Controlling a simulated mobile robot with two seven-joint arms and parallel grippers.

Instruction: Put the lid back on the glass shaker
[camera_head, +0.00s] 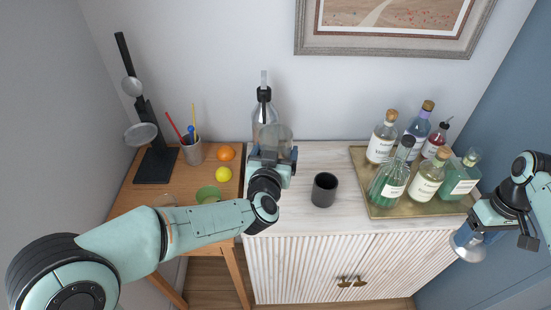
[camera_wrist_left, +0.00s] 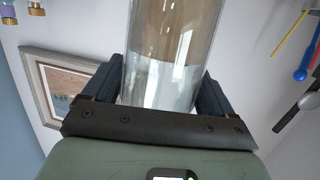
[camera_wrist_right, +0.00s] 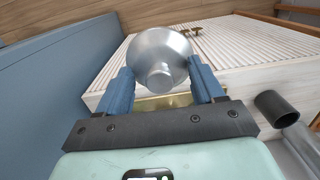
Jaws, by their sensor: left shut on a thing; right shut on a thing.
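The glass shaker, a clear glass tumbler (camera_head: 273,136), is held by my left gripper (camera_head: 272,158) above the left end of the white cabinet. In the left wrist view the clear glass (camera_wrist_left: 168,50) fills the space between the two fingers. The lid, a silver metal dome with a small knob (camera_head: 468,246), is in my right gripper (camera_head: 483,222), out in front of the cabinet's right end. In the right wrist view the lid (camera_wrist_right: 160,52) sits between the fingertips, its knob towards the camera. Lid and shaker are far apart.
A brass tray (camera_head: 385,211) with several bottles stands on the cabinet's right side. A dark cup (camera_head: 324,190) is in the middle. A siphon bottle (camera_head: 263,108) stands behind the shaker. The wooden side table (camera_head: 122,200) holds fruit, a pen cup (camera_head: 192,153) and a black stand (camera_head: 152,165).

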